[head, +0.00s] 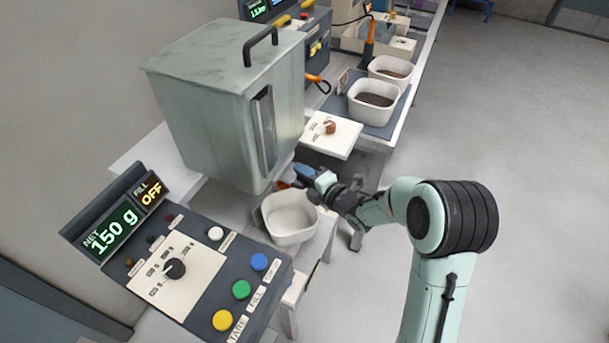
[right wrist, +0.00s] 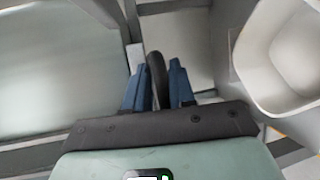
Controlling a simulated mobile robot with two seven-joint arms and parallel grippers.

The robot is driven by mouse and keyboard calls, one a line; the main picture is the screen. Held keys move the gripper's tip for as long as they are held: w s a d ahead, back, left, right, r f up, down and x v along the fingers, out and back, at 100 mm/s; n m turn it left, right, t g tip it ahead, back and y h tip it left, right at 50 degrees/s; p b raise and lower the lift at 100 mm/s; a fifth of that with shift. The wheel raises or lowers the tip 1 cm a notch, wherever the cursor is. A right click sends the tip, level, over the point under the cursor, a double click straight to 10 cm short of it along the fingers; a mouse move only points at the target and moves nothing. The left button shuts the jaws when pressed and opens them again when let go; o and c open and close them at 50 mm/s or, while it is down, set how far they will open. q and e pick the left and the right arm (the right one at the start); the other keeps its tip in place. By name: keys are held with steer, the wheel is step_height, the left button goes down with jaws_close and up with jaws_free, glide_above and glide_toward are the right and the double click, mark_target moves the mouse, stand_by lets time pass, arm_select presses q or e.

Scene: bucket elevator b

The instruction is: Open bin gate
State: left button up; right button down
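The bin (head: 225,110) is a pale grey-green metal box with a black handle on top and a dark slot-like window on its side. Its walls also fill the left of the right wrist view (right wrist: 60,80). My right gripper (head: 303,174) is at the bin's lower right edge, above a white tub (head: 290,220). In the right wrist view, its blue fingers (right wrist: 158,85) are close on both sides of a dark, rounded lever (right wrist: 156,72), apparently the gate handle. The gate plate itself is hidden under the bin. My left gripper is not in view.
A control panel (head: 190,270) at the front left reads NET 150 g and FILL OFF. The tub also shows in the right wrist view (right wrist: 245,60). A white plate with a brown knob (head: 330,132) and two filled tubs (head: 374,100) stand behind. Open floor lies right.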

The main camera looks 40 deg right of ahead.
steer(key=s, duration=0.1)
steer(key=s+d+b, duration=0.1)
steer(key=s, duration=0.1)
steer(key=s+d+b, duration=0.1)
steer(key=shift+s+d+f, duration=0.15)
steer(key=shift+s+f, duration=0.15)
steer(key=shift+f, duration=0.1)
steer(key=c, duration=1.2)
jaws_free()
steer(key=shift+o, duration=0.2)
steer(key=shift+w, duration=0.1)
steer(key=shift+r, duration=0.2)
